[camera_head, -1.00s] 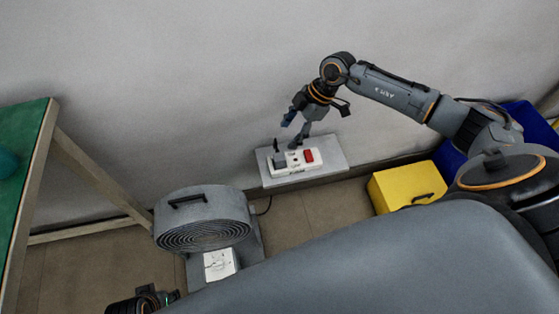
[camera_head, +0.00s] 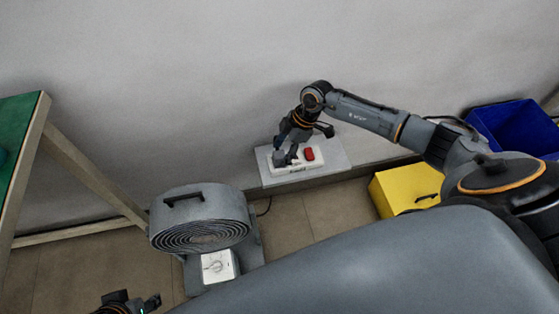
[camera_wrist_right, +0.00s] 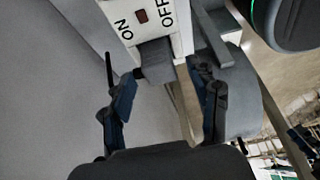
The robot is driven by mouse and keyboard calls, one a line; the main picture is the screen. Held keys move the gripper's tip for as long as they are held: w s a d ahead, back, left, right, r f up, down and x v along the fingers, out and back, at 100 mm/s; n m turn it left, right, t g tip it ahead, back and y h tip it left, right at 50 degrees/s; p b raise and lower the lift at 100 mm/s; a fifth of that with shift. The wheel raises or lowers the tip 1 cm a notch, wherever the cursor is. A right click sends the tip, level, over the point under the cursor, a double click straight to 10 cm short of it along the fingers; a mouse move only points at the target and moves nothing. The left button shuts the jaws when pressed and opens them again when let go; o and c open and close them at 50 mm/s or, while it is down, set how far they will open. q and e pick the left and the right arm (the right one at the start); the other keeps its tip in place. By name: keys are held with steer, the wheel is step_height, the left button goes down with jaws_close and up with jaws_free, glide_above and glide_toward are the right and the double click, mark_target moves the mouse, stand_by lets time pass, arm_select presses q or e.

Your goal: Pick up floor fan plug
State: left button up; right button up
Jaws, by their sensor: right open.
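The grey floor fan plug (camera_wrist_right: 156,60) sits in the end of a white power strip (camera_wrist_right: 134,16) marked ON and OFF in the right wrist view. In the head view the plug is mostly hidden by my right gripper (camera_head: 285,153), at the left end of the strip (camera_head: 299,169). In the wrist view my right gripper (camera_wrist_right: 157,88) is open, its two dark fingers either side of the plug and apart from it. The grey floor fan (camera_head: 202,205) stands on the floor. My left gripper (camera_head: 137,302) is partly cut off at the bottom edge.
The strip lies on a grey ledge (camera_head: 333,160) against the pale wall. A yellow box (camera_head: 391,190) and a blue bin (camera_head: 507,128) stand to the right. A green-topped table (camera_head: 18,131) stands at the left.

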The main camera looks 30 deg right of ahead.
steer(key=x, duration=0.2)
steer(key=shift+a+f, duration=0.1)
steer(key=shift+f, duration=0.25)
steer(key=shift+r, duration=0.1)
steer(key=c, duration=1.2)
steer(key=shift+c, duration=0.2)
